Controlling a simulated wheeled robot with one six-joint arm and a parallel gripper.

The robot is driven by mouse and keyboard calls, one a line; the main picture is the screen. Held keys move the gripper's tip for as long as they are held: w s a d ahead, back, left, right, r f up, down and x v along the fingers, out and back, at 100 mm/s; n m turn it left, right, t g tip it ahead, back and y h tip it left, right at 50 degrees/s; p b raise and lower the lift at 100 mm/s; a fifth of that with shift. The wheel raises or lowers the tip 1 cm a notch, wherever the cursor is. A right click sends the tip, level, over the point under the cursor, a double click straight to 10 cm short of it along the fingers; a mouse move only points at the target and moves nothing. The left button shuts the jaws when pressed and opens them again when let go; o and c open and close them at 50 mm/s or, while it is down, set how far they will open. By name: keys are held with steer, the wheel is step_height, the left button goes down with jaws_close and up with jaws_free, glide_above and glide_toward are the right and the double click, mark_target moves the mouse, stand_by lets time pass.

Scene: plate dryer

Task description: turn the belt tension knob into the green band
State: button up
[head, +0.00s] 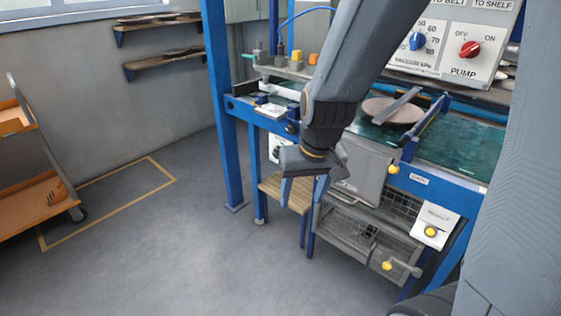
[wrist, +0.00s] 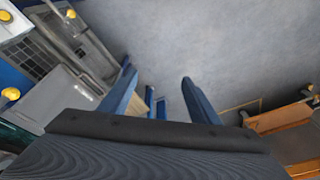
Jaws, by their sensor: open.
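My gripper (head: 304,188) hangs in front of the plate dryer, its blue fingers pointing down, apart and empty. In the wrist view my gripper (wrist: 158,88) shows bare floor and blue frame legs between and beyond its fingers. A small white panel (head: 275,149) with a dark part sits on the dryer's front left, just left of my wrist and partly hidden by it. A dark round knob (head: 292,128) is on the blue rail above it. I cannot tell which part is the belt tension knob. No green band can be made out.
The dryer's green belt (head: 455,143) carries a round plate (head: 392,110). A blue vacuum knob (head: 417,41) and red pump knob (head: 470,48) are on the upper panel. A wooden step (head: 287,191) and wire basket (head: 350,229) are low down. An orange trolley (head: 20,187) stands left; the floor between is clear.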

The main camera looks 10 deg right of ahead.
mark_target(276, 155)
steer(key=w+a+f+m+t+h+b, duration=0.1)
steer(key=w+a+f+t+b, duration=0.2)
steer(key=w+b, duration=0.65)
steer(key=w+f+m+t+h+b, duration=0.1)
steer(key=w+f+t+b, duration=0.3)
steer(key=w, duration=1.1)
steer(key=w+a+f+m+t+h+b, duration=0.1)
steer(key=w+a+f+t+b, duration=0.3)
steer(key=w, duration=0.9)
steer(key=w+d+f+m+g+h+b, duration=0.15)
steer(key=w+f+m+h+b, duration=0.3)
steer(key=b, duration=0.45)
steer(key=w+d+f+m+t+h+b, duration=0.1)
steer(key=w+d+f+m+h+b, duration=0.1)
steer(key=w+f+h+b, duration=0.5)
steer(key=shift+g+y, duration=0.35)
steer(key=d+b, duration=0.1)
steer(key=b, duration=0.1)
steer(key=d+b, duration=0.2)
steer(key=w+d+f+b, duration=0.1)
steer(key=d+b, duration=0.1)
steer(key=shift+w+d, duration=0.1)
steer(key=shift+d, duration=0.1)
steer(key=shift+w+d+r, duration=0.1)
steer(key=shift+w+d, duration=0.2)
steer(key=c, duration=1)
